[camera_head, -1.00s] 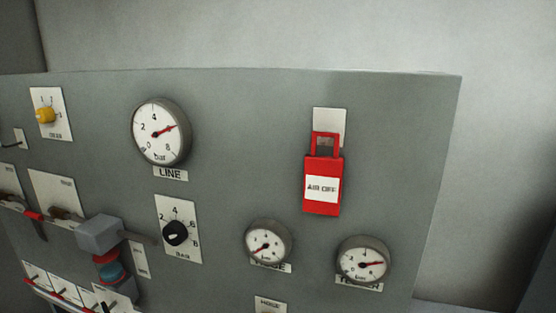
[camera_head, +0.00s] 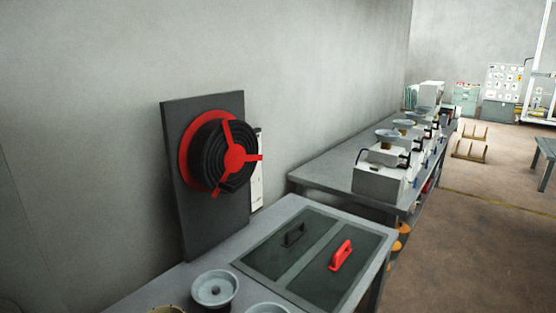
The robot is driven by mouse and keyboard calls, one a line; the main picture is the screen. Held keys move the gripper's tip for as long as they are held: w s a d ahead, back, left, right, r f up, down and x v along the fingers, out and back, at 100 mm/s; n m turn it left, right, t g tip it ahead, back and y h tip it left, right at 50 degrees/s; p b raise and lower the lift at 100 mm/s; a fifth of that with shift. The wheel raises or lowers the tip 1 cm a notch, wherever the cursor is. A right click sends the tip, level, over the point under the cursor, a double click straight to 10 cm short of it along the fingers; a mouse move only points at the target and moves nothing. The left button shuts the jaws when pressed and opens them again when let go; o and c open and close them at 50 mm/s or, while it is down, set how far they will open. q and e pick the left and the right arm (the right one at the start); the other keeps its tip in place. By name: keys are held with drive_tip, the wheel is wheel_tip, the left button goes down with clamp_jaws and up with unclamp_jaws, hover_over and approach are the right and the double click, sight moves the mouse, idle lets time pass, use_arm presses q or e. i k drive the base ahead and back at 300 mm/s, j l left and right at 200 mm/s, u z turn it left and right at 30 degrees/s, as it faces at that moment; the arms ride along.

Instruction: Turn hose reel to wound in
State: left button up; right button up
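The hose reel (camera_head: 218,155) is mounted on a dark upright board (camera_head: 215,222) left of the picture's middle. It has a red back disc, a black coiled hose and a red three-armed front piece. Black hose coils show on the reel between the red arms. A pale label plate beside the board's right edge is partly hidden by the reel and board. Neither of my grippers shows in the head view.
A grey counter (camera_head: 213,266) below the board holds dark lidded panels with a black handle (camera_head: 294,235) and a red handle (camera_head: 341,256), and round bowls (camera_head: 214,289). A longer bench (camera_head: 324,173) with several white machines runs along the wall.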

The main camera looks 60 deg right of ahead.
sight(218, 153)
drive_tip(key=z, duration=1.55)
drive_tip(key=l, duration=0.5)
drive_tip(key=i+l+z, duration=0.15)
drive_tip(key=l, duration=0.8)
drive_tip(key=i+l+z, duration=0.1)
drive_tip(key=l, duration=0.35)
